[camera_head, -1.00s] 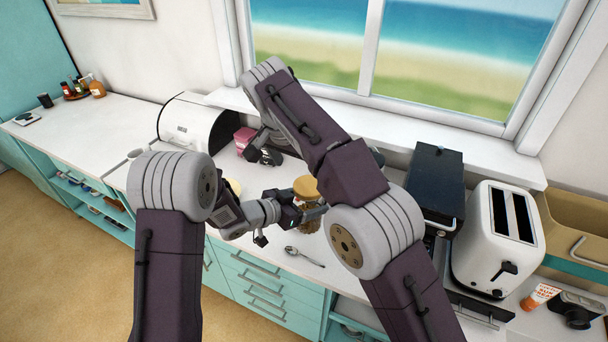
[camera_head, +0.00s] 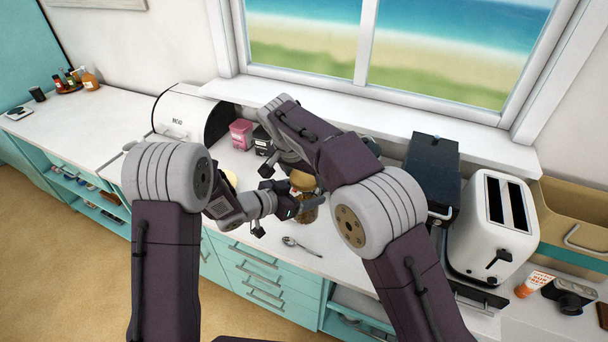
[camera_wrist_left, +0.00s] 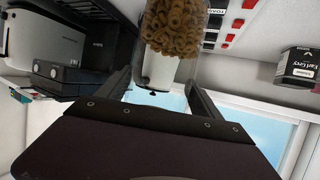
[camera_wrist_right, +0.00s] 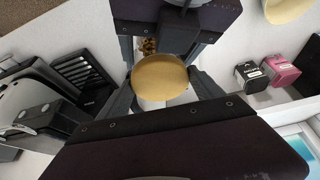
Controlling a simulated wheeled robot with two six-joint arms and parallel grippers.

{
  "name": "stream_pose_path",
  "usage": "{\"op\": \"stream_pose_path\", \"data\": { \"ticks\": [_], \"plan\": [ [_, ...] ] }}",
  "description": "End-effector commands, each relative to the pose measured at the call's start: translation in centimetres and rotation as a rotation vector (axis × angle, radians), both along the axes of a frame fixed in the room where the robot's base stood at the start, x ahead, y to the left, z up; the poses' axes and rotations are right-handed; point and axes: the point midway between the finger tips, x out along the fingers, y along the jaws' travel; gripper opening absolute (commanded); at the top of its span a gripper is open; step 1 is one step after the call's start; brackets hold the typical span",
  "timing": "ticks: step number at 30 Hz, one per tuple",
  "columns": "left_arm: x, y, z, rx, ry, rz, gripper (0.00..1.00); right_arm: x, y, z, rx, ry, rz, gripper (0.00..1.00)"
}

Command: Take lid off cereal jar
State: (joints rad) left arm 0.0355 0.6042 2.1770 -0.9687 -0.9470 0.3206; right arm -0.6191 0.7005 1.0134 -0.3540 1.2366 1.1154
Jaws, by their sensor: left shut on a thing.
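The cereal jar (camera_head: 309,213) stands on the counter, a clear jar of brown rings with a tan lid (camera_head: 302,182). My left gripper (camera_head: 303,202) is shut on the jar's body from the left; the cereal rings (camera_wrist_left: 175,28) show beyond its fingers in the left wrist view. The lid (camera_wrist_right: 160,78) is on the jar in the right wrist view. My right gripper (camera_wrist_right: 163,84) is above it, open, with one finger on each side of the lid. Whether the fingers touch the lid is unclear.
A spoon (camera_head: 300,246) lies in front of the jar. A white bread bin (camera_head: 187,118), a pink canister (camera_head: 241,134) and a black canister (camera_head: 262,140) stand behind left. A black appliance (camera_head: 431,170) and a white toaster (camera_head: 492,228) stand to the right.

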Motion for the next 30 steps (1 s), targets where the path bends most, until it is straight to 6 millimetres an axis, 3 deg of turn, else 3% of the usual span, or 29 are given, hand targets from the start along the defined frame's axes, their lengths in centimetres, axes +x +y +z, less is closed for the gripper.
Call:
{"op": "stream_pose_path", "data": {
  "ticks": [1, 3, 4, 6, 16, 27, 30],
  "plan": [
    [0.1, 0.0, 0.1, -0.001, -0.002, 0.001, 0.02, 0.0, 0.0, 0.0, 0.0, 0.0, 0.0, 0.47],
    [0.1, 0.0, 0.1, -0.001, -0.002, 0.001, 0.02, 0.0, 0.0, 0.0, -0.001, 0.0, 0.0, 0.28],
    [0.1, 0.0, 0.1, -0.001, -0.002, 0.001, 0.02, 0.0, 0.0, 0.0, -0.001, 0.0, 0.0, 0.85],
    [0.1, 0.0, 0.1, -0.001, -0.002, 0.001, 0.02, 0.0, 0.0, 0.0, 0.0, 0.0, 0.0, 1.0],
    [0.0, 0.0, 0.1, -0.001, -0.002, 0.001, 0.02, -0.3, 0.2, 1.0, 0.001, -0.002, 0.001, 1.0],
    [0.0, 0.0, 0.1, -0.001, -0.002, 0.001, 0.02, -3.2, 1.5, 8.6, 0.003, -0.003, 0.001, 1.0],
    [0.0, 0.0, 0.1, -0.001, -0.002, 0.001, 0.02, -3.6, 1.7, 9.8, 0.001, -0.002, 0.002, 1.0]
  ]
}}
